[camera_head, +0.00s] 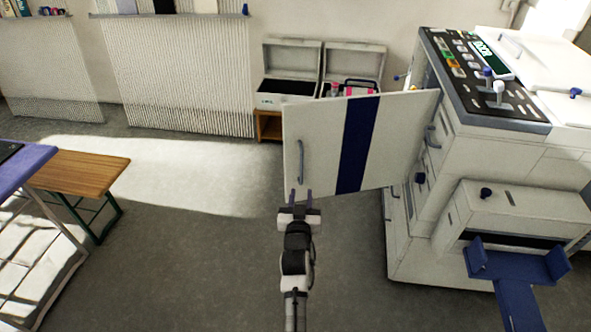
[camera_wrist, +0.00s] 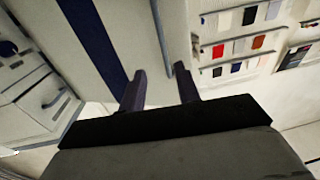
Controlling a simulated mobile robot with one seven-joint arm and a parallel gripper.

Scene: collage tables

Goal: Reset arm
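My gripper (camera_head: 301,197) is in front of the lower left part of a white cabinet door with a dark blue stripe (camera_head: 312,125). The door stands swung open from the large white machine (camera_head: 475,120). A blue-grey vertical handle (camera_head: 300,162) is on the door just above the gripper. In the wrist view the two fingers (camera_wrist: 160,90) are spread apart with nothing between them. There the handle (camera_wrist: 184,83) runs close to the right finger. I cannot tell whether they touch. The door (camera_wrist: 150,50) fills the upper middle of the wrist view.
A blue tray (camera_head: 515,270) juts from the machine at lower right. Open white boxes (camera_head: 290,75) sit on a wooden stand behind the door. A wooden bench (camera_head: 80,172) and a purple-topped table (camera_head: 22,165) stand at left. The floor (camera_head: 200,260) between is clear.

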